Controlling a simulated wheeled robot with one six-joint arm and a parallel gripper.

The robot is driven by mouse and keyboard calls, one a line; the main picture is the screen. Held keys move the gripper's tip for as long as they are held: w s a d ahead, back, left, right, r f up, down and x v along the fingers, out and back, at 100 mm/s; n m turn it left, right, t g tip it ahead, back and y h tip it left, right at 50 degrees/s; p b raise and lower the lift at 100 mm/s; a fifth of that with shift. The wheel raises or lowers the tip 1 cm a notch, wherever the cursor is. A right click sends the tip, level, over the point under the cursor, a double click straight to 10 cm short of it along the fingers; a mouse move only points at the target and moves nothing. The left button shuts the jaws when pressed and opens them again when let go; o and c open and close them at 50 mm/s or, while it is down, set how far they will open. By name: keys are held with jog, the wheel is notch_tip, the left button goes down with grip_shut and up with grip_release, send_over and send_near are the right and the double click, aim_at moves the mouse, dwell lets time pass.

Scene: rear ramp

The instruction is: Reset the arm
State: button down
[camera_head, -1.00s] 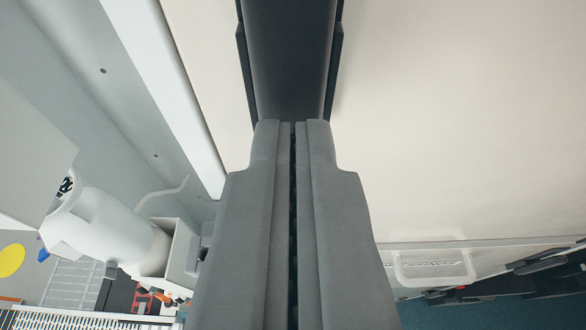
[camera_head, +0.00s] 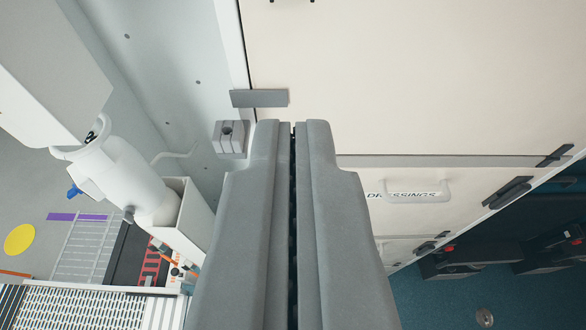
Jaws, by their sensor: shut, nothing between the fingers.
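My gripper (camera_head: 292,128) points away from the camera up the middle of the picture. Its two grey fingers lie close together with only a thin dark slit between them. It is shut and empty. Behind its tips is a cream cabinet front (camera_head: 400,80); I cannot tell how far off it is. My fingers hide part of the cabinet and the floor.
A white jug-like container (camera_head: 130,180) sits in a white wall holder (camera_head: 187,220) at the left. A grey latch block (camera_head: 230,138) is near my fingertips. A white handle (camera_head: 415,190) labelled DRESSINGS is at the right. Blue floor (camera_head: 450,300) shows lower right.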

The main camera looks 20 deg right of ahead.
jog(key=shift+s+a, duration=0.15)
jog(key=shift+s, duration=0.3)
jog(key=s+d+f+n+t+y, duration=0.1)
jog(key=s+f+n+t+y, duration=0.2)
jog(key=s+f, duration=2.2)
jog(key=s+y, duration=0.1)
jog(key=s, duration=0.1)
jog(key=shift+s+d+n+t, duration=0.3)
jog(key=shift+s+d+t, duration=0.05)
jog(key=shift+s+t, duration=0.05)
